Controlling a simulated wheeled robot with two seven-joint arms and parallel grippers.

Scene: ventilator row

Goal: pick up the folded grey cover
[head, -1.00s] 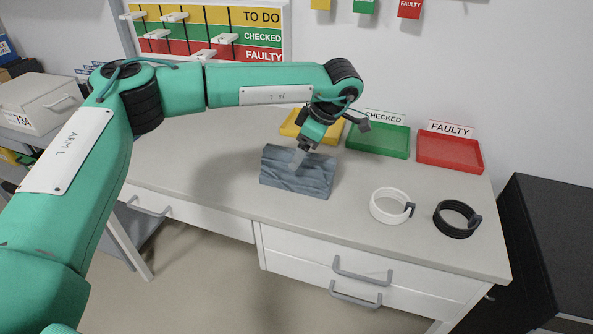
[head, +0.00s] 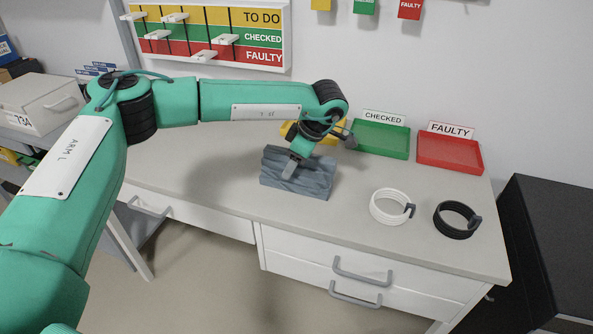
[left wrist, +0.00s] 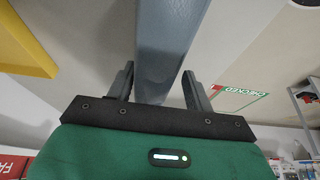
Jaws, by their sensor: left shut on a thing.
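The folded grey cover (head: 310,185) is a blue-grey, wavy block standing on the bench top near the middle of the head view. My left gripper (head: 291,168) reaches it from above and behind, with its fingers at the cover's upper left part. In the left wrist view the cover (left wrist: 168,40) runs as a grey band between the two dark fingers of my left gripper (left wrist: 160,88). The left gripper is shut on the cover, which still appears to rest on the bench. My right gripper does not show.
A yellow tray (head: 326,135), partly hidden by my arm, a green CHECKED tray (head: 382,139) and a red FAULTY tray (head: 450,153) stand along the wall. A white ring (head: 376,208) and a black ring (head: 439,222) lie right of the cover. Bench space left is clear.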

